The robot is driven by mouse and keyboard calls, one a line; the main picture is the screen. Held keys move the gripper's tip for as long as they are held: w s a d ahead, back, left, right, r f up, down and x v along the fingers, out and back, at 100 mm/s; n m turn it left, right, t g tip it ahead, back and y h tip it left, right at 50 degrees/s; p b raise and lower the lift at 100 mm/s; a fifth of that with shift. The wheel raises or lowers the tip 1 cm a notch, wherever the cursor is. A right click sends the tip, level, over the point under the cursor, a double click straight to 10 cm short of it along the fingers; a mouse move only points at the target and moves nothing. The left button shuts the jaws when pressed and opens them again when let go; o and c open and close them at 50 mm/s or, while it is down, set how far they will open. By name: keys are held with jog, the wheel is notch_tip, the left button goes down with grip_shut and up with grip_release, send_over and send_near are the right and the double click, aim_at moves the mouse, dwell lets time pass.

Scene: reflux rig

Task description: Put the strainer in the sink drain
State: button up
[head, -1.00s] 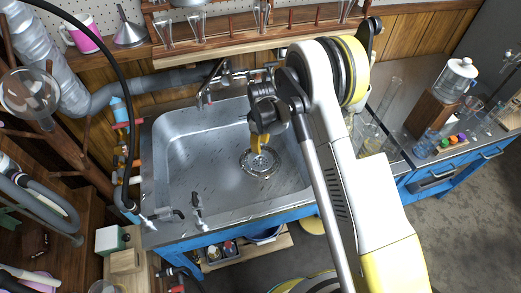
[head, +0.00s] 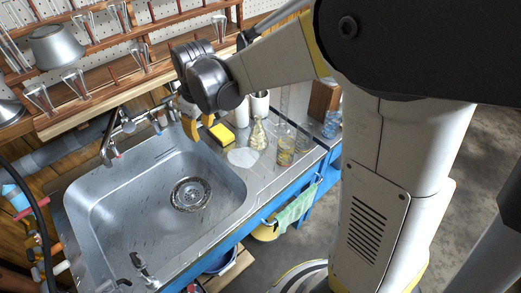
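The sink (head: 85,215) is a steel basin set in the counter. A round metal strainer (head: 190,194) lies at the drain in the basin floor, with a dark ring around its bright middle. It looks roughly centred and level, but I cannot tell how deep it sits. My gripper (head: 199,127) hangs above the counter by the sink's back right corner, well clear of the strainer. Its two yellow fingers are apart, with nothing seen between them.
A yellow sponge (head: 222,134), a white round disc (head: 243,157) and glass flasks (head: 258,135) stand on the counter right of the sink. The faucet (head: 127,124) rises behind the basin. A shelf of glassware (head: 105,88) runs along the wall.

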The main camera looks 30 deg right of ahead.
jog(key=s+d+r+m+t, duration=0.1)
jog(key=s+d+r+m, duration=0.1)
jog(key=s, duration=0.5)
jog(key=s+d+r+m+t, duration=0.1)
jog(key=s+d+r+m, duration=0.1)
jog(key=s+d, duration=0.2)
jog(key=s+d+r+m+t, duration=0.2)
jog(key=s+d+r+m, duration=0.1)
jog(key=s, duration=0.6)
jog(key=shift+s+h, duration=0.3)
